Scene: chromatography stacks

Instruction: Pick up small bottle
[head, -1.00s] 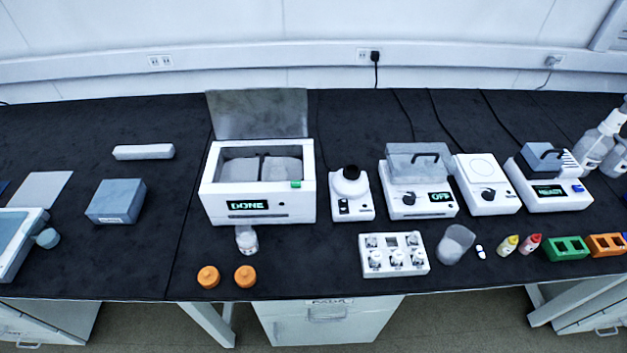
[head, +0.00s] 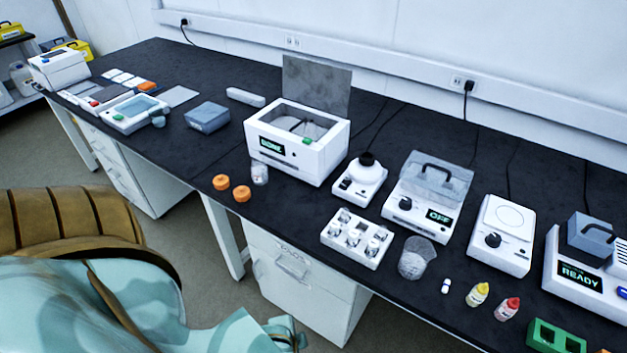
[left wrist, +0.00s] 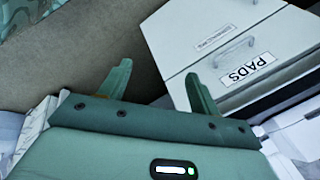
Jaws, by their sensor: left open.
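Several small containers stand on the black bench in the head view; I cannot tell which is the task's small bottle. A small clear bottle (head: 260,173) stands upright before the open white box. A tiny white vial (head: 446,286), a yellow dropper bottle (head: 478,294) and a red dropper bottle (head: 507,309) stand near the front edge at right. My left gripper (left wrist: 157,72) is open and empty in the left wrist view, facing the drawer cabinet below the bench. My right gripper is not in view.
Two orange caps (head: 242,193) lie left of the clear bottle. A white rack (head: 337,246) with small jars and a beaker (head: 414,262) stand farther right. The white box (head: 283,157) has its lid raised. The drawer cabinet (head: 290,290) is under the bench edge.

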